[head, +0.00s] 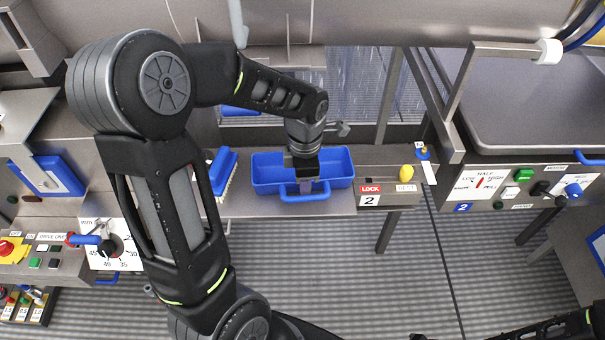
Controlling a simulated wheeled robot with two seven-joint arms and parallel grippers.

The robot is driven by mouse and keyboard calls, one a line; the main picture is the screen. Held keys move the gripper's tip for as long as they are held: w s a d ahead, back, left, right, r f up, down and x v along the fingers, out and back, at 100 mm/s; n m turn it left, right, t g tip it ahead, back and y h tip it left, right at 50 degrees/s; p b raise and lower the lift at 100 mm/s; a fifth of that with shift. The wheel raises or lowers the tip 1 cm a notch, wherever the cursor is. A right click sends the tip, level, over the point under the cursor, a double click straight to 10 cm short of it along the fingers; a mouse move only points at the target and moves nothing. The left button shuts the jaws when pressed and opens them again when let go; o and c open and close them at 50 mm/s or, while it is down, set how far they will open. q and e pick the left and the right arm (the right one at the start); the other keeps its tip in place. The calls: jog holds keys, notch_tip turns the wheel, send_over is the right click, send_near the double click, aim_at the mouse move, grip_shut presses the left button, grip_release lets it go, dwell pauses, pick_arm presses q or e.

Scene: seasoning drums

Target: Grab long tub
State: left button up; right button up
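The long blue tub (335,168) sits on a metal shelf in the middle of the head view, with a blue handle on its front side. My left gripper (306,186) points down at the tub's front middle, over the handle. My own wrist covers its fingers and part of the tub, so whether it is shut on the handle does not show clearly. My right gripper is not clearly in view; only part of my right arm shows at the lower right edge.
A blue brush-like item (222,172) lies left of the tub. Control panels stand at left (40,255) and right (520,188). A large drum (400,22) hangs above. The grated floor in front is clear.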

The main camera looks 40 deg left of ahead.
pick_arm(q)
jog(key=shift+c, duration=0.3)
grip_shut()
dwell(1.5)
